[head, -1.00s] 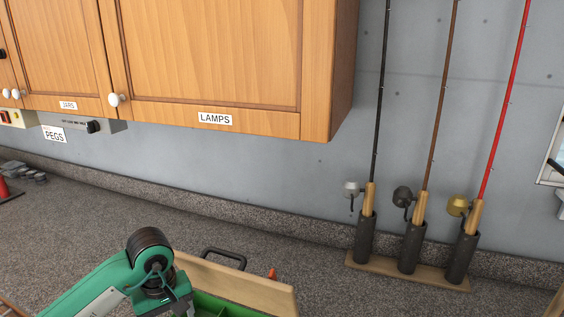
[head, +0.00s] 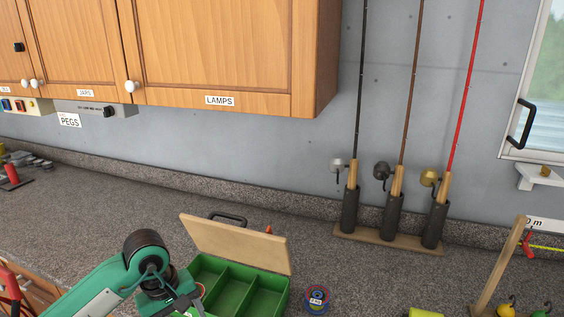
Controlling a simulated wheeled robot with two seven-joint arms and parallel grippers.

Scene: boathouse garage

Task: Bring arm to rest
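My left arm (head: 110,285) is green with a dark joint and comes in from the lower left. My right gripper is not in view.
The box's wooden lid (head: 235,245) stands open. A small round blue-and-red item (head: 317,298) lies right of it. A fishing-rod rack (head: 390,240) stands by the wall. A wooden stand (head: 497,270) with yellow and green pieces is at right. Wooden cabinets (head: 220,50) hang above the grey counter (head: 110,200).

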